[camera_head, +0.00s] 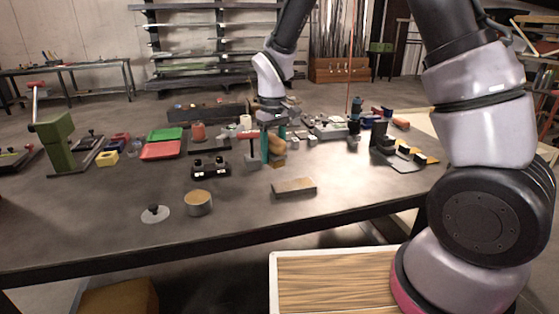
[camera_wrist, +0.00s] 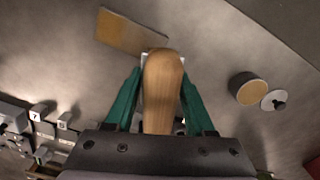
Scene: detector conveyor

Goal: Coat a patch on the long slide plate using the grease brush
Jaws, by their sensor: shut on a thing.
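The slide plate (camera_head: 294,187) is a flat grey block lying on the table, right of the grease tin. Its top looks tan in the wrist view (camera_wrist: 132,32); I cannot tell whether that is grease. My gripper (camera_head: 273,146), with green fingers, is shut on the wooden handle of the grease brush (camera_wrist: 163,90). The brush also shows in the head view (camera_head: 281,152). It is held above the table, behind the plate. A pale bit of the brush shows at the handle's far end; the bristles are mostly hidden.
An open round tin with tan contents (camera_head: 198,203) stands left of the plate, its lid (camera_head: 155,213) beside it. A small black fixture (camera_head: 210,170) and red tray (camera_head: 160,150) lie farther back. A green press (camera_head: 60,140) stands left.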

